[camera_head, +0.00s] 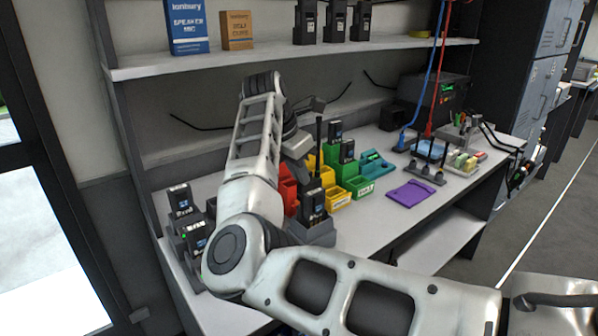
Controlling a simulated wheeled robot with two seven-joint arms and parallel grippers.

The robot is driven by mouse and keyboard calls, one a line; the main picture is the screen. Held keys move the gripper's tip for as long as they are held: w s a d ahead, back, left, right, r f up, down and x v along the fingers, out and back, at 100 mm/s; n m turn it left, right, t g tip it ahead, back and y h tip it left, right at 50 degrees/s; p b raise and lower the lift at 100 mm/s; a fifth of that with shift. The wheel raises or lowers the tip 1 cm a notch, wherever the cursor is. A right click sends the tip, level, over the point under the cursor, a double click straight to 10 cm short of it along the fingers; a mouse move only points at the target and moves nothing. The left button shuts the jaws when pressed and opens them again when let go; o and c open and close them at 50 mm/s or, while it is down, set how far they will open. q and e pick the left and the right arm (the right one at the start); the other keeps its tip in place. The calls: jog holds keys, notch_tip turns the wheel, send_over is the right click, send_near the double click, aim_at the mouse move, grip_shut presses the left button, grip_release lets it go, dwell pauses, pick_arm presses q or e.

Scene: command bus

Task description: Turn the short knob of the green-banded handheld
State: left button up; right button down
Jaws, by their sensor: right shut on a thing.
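A black handheld (314,204) with a tall antenna stands upright in a grey holder (313,236) near the front of the bench. My right gripper (307,175) reaches down over its top, left of the antenna, and is shut on the short knob. The knob is hidden at the fingertips, and the fingers show only small. I cannot make out a green band on this handheld from here. My right arm comes in from the right, bends at the lower left and passes in front of part of the bench. My left gripper is not in view.
Red, yellow and green bins (360,187) stand just behind, with handhelds (347,152) in or behind them. More handhelds (195,236) stand at the left. A purple mat (410,194) lies to the right. A shelf (290,57) with boxes runs above. The bench front right is clear.

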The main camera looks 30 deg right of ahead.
jog(key=m+g, duration=0.1)
jog(key=m, duration=0.2)
jog(key=shift+w, duration=0.15)
jog(key=shift+m, duration=0.3)
dwell(0.3)
jog(key=c, duration=1.5)
grip_release()
jog(key=shift+o, duration=0.2)
